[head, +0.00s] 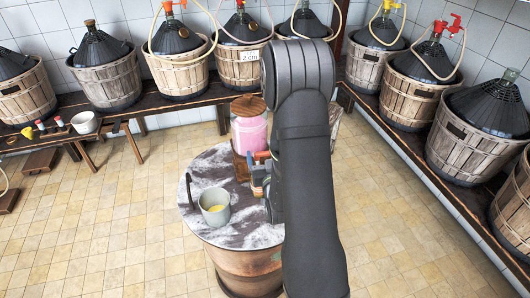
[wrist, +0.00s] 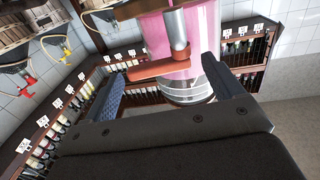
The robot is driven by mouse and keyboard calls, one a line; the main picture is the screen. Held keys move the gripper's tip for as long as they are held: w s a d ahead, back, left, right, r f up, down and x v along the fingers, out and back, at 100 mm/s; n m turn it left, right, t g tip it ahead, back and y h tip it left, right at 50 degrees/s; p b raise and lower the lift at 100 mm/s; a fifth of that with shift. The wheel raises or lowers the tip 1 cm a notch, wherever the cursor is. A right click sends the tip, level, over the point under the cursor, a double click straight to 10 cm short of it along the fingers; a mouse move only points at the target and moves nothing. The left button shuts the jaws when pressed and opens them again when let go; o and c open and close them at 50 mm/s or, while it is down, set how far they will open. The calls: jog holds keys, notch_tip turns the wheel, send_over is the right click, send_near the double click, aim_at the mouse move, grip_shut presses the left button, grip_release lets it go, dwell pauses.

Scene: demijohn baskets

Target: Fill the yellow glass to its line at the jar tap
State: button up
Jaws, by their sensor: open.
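In the head view my gripper (head: 258,178) is beside the jar's front, partly hidden by my arm. I cannot make out a yellow glass; a grey cup (head: 209,215) with something yellow inside stands on the barrel.
Demijohns in wooden baskets line the wall benches (head: 200,103). A white pot (head: 85,122) stands on the left bench. The tiled floor is open.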

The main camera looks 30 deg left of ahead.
jog(key=shift+x, duration=1)
jog(key=c, duration=1)
jog(key=shift+w+n+g+y, duration=0.15)
jog(key=shift+n+g+y, duration=0.35)
jog(key=shift+y, duration=0.1)
jog(key=shift+a, duration=0.1)
jog(key=o, duration=1)
